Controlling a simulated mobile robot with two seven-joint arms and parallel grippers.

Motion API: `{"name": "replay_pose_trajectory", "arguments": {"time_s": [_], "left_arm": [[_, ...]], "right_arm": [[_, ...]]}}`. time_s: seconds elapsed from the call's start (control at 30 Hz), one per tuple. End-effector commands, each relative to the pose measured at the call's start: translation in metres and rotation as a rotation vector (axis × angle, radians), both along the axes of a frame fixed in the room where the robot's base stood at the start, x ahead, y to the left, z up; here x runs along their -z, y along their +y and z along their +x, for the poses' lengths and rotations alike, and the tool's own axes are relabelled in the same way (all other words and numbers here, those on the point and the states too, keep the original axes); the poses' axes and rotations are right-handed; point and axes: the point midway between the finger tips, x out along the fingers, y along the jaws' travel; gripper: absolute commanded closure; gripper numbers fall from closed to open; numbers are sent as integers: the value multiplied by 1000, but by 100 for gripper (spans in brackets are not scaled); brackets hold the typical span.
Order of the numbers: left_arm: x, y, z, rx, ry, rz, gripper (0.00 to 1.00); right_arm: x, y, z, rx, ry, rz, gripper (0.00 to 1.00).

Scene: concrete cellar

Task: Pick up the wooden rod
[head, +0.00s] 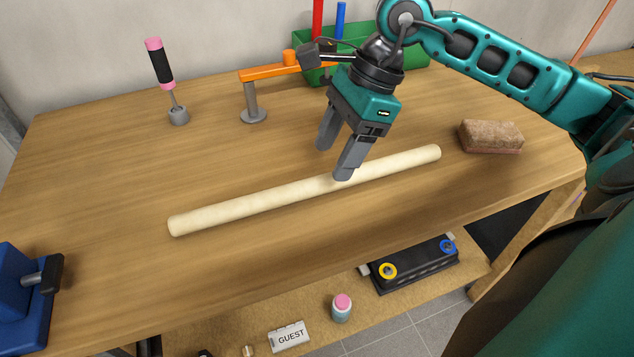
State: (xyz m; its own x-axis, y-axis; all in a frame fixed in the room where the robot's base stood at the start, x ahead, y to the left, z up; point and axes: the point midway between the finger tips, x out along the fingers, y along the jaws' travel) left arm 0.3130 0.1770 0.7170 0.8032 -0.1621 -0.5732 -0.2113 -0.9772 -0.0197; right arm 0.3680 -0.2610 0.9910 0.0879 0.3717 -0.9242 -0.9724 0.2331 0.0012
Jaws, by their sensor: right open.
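The wooden rod (255,204) is a pale, round stick. It lies flat and slantwise on the wooden table, its left end nearer me and its right end farther back. My right gripper (335,162) is above the rod, right of its middle, pointing down with its two grey fingers apart. One finger overlaps the rod in the picture and the other shows on its far side. Nothing is between the fingers, and I cannot tell whether they touch the rod. The finger in front hides a small part of the rod. My left gripper is not in view.
A brown brick (491,136) lies right of the rod. Behind stand an orange-armed stand (254,102), a pink-and-black-handled tool (160,65) and a green bin (412,54). A blue vise-like tool (22,300) is at the front left. A lower shelf holds a black battery (415,264).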

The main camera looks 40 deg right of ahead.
Motion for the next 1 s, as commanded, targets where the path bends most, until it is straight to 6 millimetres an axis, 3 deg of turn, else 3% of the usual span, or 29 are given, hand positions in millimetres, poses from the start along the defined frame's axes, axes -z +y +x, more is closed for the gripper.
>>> {"name": "replay_pose_trajectory", "arguments": {"time_s": [0.17, 0.5, 0.77, 1.0], "left_arm": [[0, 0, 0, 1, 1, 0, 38], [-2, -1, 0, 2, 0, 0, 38], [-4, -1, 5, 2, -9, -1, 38], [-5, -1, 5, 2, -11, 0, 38]], "right_arm": [[12, 5, 2, 1, 0, 2, 37], [54, 18, 9, 1, 1, 2, 37], [57, 19, 9, 1, -2, 0, 37], [57, 19, 9, 1, -2, 0, 57]]}}
